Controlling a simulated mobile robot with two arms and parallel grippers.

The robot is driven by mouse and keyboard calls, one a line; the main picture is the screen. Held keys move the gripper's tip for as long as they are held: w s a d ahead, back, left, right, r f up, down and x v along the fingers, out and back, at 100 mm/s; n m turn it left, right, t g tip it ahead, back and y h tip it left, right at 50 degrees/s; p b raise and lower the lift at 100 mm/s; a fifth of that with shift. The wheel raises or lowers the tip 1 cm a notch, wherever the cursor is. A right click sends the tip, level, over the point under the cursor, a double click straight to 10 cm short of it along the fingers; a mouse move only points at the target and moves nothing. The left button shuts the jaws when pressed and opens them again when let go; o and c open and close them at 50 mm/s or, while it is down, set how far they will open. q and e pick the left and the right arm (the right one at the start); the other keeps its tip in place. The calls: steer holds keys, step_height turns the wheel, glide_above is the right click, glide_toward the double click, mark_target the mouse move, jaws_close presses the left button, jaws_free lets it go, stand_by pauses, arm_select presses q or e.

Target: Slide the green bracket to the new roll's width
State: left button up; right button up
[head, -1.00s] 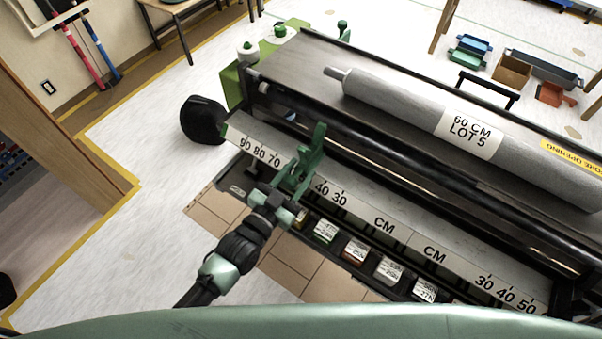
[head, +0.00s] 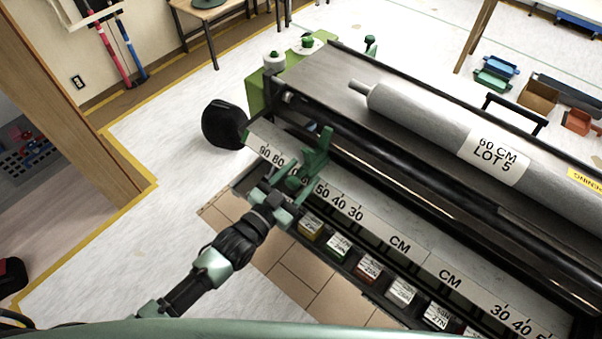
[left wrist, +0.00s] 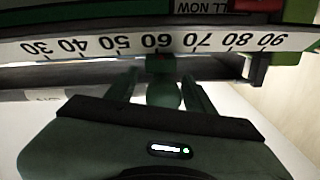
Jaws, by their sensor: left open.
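The green bracket (head: 316,155) stands on the white number scale (head: 375,225), between the 50 mark and the higher numbers at the left end. In the left wrist view a green knob-like part (left wrist: 163,93) lies in line with the 60 mark. My left gripper (head: 279,199) is at the bracket's near side. In the left wrist view its fingers (left wrist: 160,85) are apart, one on each side of the green part; I cannot tell whether they touch it. The grey roll (head: 430,120) on the machine is labelled "60 CM LOT 5". My right gripper is not in view.
Several small labelled blocks (head: 368,268) line the machine's front below the scale. A black rounded part (head: 224,124) sticks out at the machine's left end. Trays and boxes (head: 537,95) lie on the floor behind.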

arm_select(q)
steer(key=b+v, duration=0.1)
steer(key=v, duration=0.6)
steer(key=shift+s+a, duration=0.2)
steer(key=s+a+f+n+g+y, duration=0.3)
steer(key=s+a+n+g+y, duration=0.15)
steer(key=s+a+g, duration=0.35)
steer(key=s+a+f+n+g+y, duration=0.25)
steer(key=s+a+g+y, duration=0.2)
steer(key=s, duration=0.65)
step_height(320, 180, down, 27)
steer(key=s, duration=0.2)
steer(key=s+a+f, duration=0.1)
steer(key=s+f, duration=0.6)
steer(key=s, duration=0.1)
steer(key=s+a+f+g+y, duration=0.1)
steer(key=s+a+f, duration=0.1)
steer(key=s+f, duration=0.5)
steer(key=shift+s+a+f, duration=0.25)
steer(key=shift+s+a, duration=0.05)
steer(key=shift+s, duration=0.35)
